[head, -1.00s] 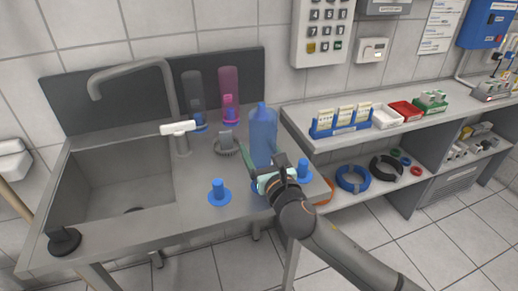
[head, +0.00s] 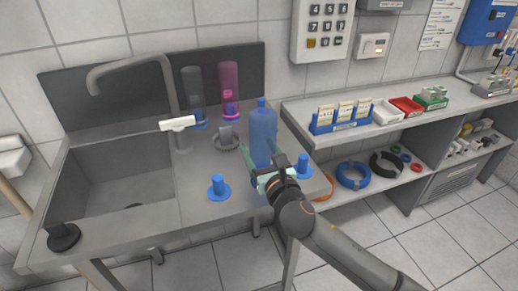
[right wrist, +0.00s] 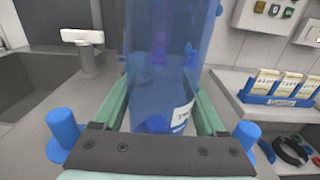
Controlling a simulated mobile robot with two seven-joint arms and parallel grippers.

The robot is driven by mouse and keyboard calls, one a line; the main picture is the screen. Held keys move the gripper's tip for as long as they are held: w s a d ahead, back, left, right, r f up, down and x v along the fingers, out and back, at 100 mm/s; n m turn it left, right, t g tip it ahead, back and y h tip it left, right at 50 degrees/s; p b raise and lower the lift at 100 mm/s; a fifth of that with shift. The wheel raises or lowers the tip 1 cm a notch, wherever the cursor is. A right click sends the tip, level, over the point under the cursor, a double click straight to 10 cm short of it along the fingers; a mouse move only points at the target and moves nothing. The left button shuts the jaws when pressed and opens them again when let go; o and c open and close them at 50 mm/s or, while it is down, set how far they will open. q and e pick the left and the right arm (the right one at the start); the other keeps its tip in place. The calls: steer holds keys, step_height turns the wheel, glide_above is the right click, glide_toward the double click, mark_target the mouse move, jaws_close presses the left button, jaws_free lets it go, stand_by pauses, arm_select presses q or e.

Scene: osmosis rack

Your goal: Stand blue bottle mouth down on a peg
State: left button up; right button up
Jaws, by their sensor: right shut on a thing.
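The blue bottle (head: 263,132) stands upright, mouth up, over the right part of the sink counter. My right gripper (head: 263,165) is shut on it low down, one green finger on each side. In the right wrist view the bottle (right wrist: 160,65) fills the space between the fingers, with a white label low on its side. I cannot tell whether its base touches the counter. A free blue peg (head: 218,188) stands on the counter left of the gripper, and another blue peg (head: 303,166) to its right. My left gripper is not in view.
A pink bottle (head: 229,85) and a grey bottle (head: 191,88) stand mouth down at the back. A grey round brush-like item (head: 226,138) lies behind the bottle, left of it. The sink (head: 120,180) and faucet (head: 171,95) are left, a shelf (head: 400,125) right.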

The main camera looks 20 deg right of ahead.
mark_target(266, 165)
steer(key=shift+f, duration=0.35)
stand_by(0.4)
steer(key=o, duration=1.5)
steer(key=shift+c, duration=0.2)
steer(key=shift+s+d+p, duration=0.1)
steer(key=shift+s+p, duration=0.7)
steer(key=shift+s, duration=1.7)
steer(key=shift+s+d+p, duration=0.1)
steer(key=shift+s+p, duration=0.3)
steer(key=shift+s, duration=2.15)
steer(key=shift+d+r, duration=0.1)
